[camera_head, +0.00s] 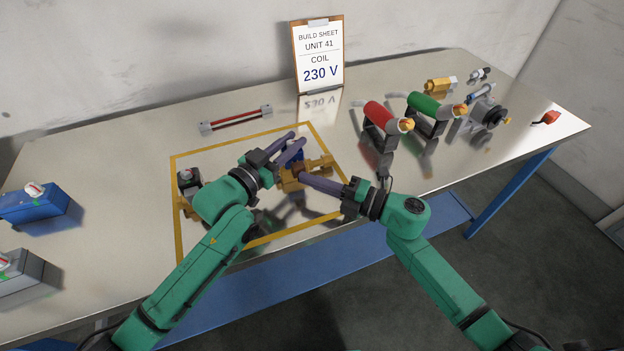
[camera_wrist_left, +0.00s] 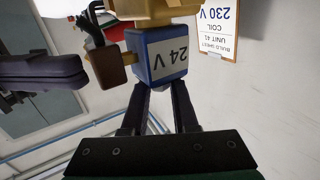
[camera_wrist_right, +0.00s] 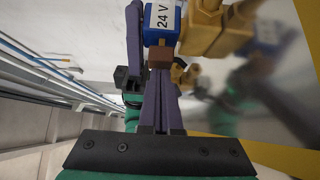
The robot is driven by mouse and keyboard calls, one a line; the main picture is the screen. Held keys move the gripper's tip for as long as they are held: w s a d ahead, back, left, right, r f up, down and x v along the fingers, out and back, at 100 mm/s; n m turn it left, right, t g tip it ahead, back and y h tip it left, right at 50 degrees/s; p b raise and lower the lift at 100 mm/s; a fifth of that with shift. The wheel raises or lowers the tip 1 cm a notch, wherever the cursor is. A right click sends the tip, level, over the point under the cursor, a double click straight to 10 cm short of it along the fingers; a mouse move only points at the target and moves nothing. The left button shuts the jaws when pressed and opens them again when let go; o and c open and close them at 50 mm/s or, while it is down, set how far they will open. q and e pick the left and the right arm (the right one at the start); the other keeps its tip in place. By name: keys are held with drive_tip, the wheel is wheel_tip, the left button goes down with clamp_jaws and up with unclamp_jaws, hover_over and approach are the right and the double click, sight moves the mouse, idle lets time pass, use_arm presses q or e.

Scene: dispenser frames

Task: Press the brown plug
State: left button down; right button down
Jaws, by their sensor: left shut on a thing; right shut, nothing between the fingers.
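The brown plug (camera_wrist_left: 108,68) sits against the side of a blue coil (camera_wrist_left: 155,60) labelled 24 V, with a dark cable at it in the left wrist view. The plug also shows in the right wrist view (camera_wrist_right: 160,56). The coil is on a brass valve body (camera_head: 318,165). My left gripper (camera_head: 294,150) is shut on the coil. My right gripper (camera_wrist_right: 161,72) is shut and empty, its fingertips pointing at the plug's outer face. They are very close to it; I cannot tell whether they touch.
A yellow outline (camera_head: 232,147) marks the table around the valve. A build sheet (camera_head: 320,56) reads coil 230 V. Blue (camera_head: 33,202) and grey (camera_head: 22,275) boxes stand left. Red (camera_head: 381,117) and green (camera_head: 429,106) cylinders stand right. A red-barred part (camera_head: 236,120) lies behind.

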drive_tip(key=shift+w+a, duration=0.25)
drive_tip(key=shift+w, duration=0.75)
use_arm(q)
drive_tip(key=shift+d, duration=0.1)
use_arm(e)
drive_tip(key=shift+s+d, duration=0.1)
drive_tip(key=shift+s, duration=0.4)
drive_tip(key=s, duration=0.1)
drive_tip(key=s+d, duration=0.1)
drive_tip(key=s, duration=0.1)
drive_tip(key=shift+s+f, duration=0.1)
drive_tip(key=shift+s, duration=0.15)
drive_tip(key=v, duration=0.9)
drive_tip(key=shift+d, duration=0.3)
